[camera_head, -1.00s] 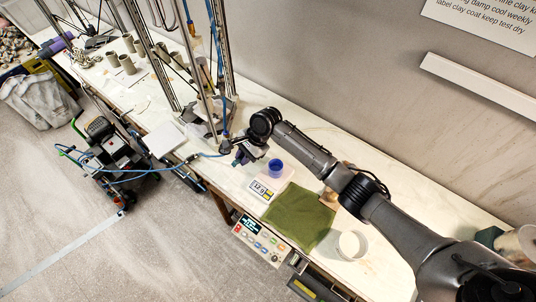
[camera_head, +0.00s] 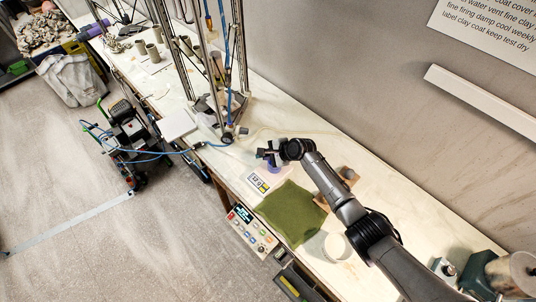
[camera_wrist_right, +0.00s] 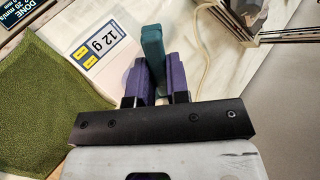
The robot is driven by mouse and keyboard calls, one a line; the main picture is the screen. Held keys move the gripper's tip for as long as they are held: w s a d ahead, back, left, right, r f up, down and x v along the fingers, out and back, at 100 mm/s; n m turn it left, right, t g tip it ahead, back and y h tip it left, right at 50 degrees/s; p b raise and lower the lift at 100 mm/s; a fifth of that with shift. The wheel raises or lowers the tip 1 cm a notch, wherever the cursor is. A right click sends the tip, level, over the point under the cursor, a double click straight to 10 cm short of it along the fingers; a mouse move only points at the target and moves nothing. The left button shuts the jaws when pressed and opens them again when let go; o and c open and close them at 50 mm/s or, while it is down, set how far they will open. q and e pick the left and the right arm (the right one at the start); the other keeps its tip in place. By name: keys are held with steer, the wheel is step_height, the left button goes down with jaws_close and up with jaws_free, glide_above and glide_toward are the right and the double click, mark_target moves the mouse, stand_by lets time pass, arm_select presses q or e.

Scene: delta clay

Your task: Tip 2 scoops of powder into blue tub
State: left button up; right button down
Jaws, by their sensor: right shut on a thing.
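My right gripper (camera_head: 268,157) is above the digital scale (camera_head: 255,184), beside the green cloth. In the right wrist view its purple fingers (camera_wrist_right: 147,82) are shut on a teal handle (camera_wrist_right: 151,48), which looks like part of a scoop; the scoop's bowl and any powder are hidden. The scale's display also shows in the right wrist view (camera_wrist_right: 98,43) and reads 12 g. The blue tub stands on the scale but is mostly or fully hidden by the gripper. A white round container (camera_head: 336,246) stands at the near side of the bench. My left gripper is not in view.
A green cloth (camera_head: 290,212) lies between scale and white container. A control box (camera_head: 250,231) hangs at the bench's front edge. A tall metal frame (camera_head: 219,100) stands left of the gripper. A small wooden block (camera_head: 347,176) sits behind the arm.

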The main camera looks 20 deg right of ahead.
steer(key=t+b, duration=0.2)
steer(key=m+t+b, duration=0.1)
steer(key=t+b, duration=0.1)
steer(key=m+t+b, duration=0.1)
steer(key=t+b, duration=0.1)
steer(key=t, duration=0.1)
steer(key=shift+s+f, duration=0.2)
steer(key=shift+s, duration=0.1)
steer(key=shift+r+h+p, duration=0.25)
steer(key=shift+h+p, duration=0.05)
steer(key=shift+r, duration=0.1)
